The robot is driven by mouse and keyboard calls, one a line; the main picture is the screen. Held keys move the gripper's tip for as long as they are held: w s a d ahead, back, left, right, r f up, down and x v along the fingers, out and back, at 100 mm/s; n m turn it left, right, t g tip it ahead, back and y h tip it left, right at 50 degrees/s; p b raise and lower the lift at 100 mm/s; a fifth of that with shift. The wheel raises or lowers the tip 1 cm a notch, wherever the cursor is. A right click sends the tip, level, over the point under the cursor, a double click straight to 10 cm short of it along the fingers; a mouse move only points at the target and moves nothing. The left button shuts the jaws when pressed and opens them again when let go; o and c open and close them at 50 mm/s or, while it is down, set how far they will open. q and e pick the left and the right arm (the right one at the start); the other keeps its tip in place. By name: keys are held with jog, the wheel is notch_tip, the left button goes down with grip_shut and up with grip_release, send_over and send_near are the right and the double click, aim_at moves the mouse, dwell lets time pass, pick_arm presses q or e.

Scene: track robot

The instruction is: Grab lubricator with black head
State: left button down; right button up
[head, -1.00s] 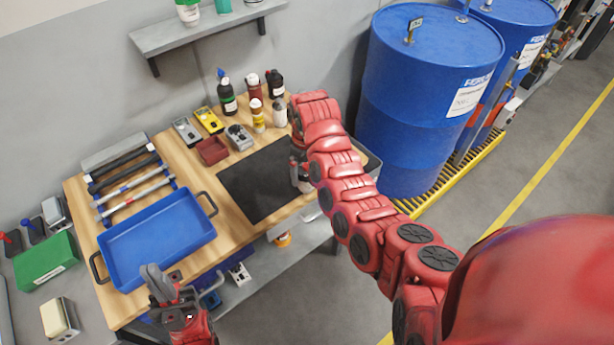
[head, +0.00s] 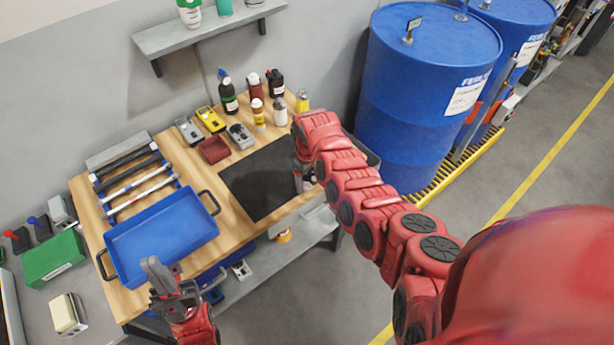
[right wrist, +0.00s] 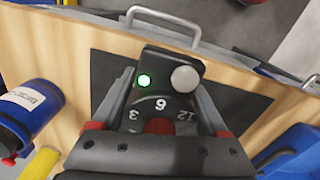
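The lubricator with a black head (right wrist: 160,90) fills the middle of the right wrist view. Its head carries a green light, a pale round knob and a dial with numbers. My right gripper (right wrist: 163,100) has a grey finger against each side of it and looks shut on it. In the head view my right gripper (head: 305,178) is over the right end of the black mat, and my arm hides most of the lubricator. My left gripper (head: 165,280) hangs by the front edge of the blue tray, with nothing seen in it; its finger gap is unclear.
A black mat (head: 256,182) lies on the wooden bench. A blue tray (head: 160,240) with handles is at left. Several bottles, including a white one (head: 280,112), stand along the back. Blue drums (head: 425,100) stand right of the bench.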

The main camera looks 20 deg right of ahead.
grip_shut()
jog(key=shift+r, duration=0.15)
